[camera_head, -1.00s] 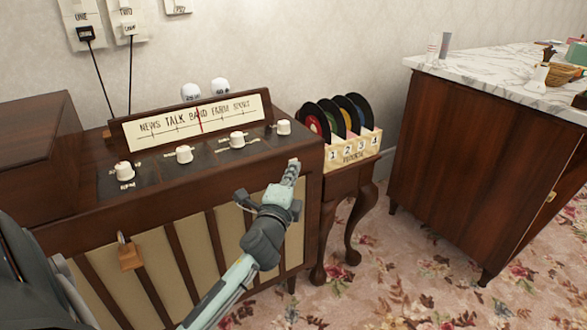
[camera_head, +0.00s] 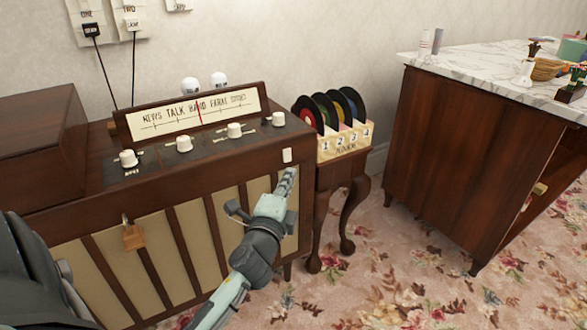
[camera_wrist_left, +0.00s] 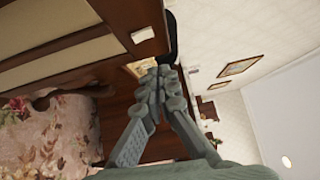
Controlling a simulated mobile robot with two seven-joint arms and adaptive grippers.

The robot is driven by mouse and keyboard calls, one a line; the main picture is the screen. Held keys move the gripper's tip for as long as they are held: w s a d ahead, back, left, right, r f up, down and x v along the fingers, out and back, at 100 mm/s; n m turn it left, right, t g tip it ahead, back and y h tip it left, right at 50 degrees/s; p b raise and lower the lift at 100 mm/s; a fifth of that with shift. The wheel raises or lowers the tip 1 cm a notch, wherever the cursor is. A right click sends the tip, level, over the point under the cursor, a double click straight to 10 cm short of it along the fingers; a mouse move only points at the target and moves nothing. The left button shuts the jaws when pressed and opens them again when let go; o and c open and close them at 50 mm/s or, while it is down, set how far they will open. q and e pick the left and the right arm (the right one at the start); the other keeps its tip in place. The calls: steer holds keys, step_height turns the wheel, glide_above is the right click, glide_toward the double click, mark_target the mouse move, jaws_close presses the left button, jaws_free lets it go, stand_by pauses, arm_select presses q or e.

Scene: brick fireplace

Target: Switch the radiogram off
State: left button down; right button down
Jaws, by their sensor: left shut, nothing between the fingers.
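The radiogram (camera_head: 85,195) is a dark wooden cabinet with a sloped dial panel (camera_head: 195,112), several white knobs and a slatted cloth front. A small white switch (camera_head: 287,155) sits on its front, near the top right corner. It also shows in the left wrist view (camera_wrist_left: 143,34). My left gripper (camera_head: 288,175) is shut and empty, its fingertips just below the switch in the head view. In the left wrist view the fingertips (camera_wrist_left: 166,70) are beside the switch, with a visible gap. I cannot tell the depth gap to the cabinet. My right gripper is out of view.
A small table (camera_head: 335,175) with a numbered record rack (camera_head: 345,143) stands close to the radiogram's right. A marble-topped cabinet (camera_head: 445,150) is further right. A wooden tag (camera_head: 133,237) hangs on the radiogram's front. Carpet (camera_head: 400,280) is open between the furniture.

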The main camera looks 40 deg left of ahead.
arm_select(q)
steer(key=v, duration=0.4)
steer(key=shift+s+d+r, duration=0.1)
steer(key=shift+r, duration=0.2)
stand_by(0.3)
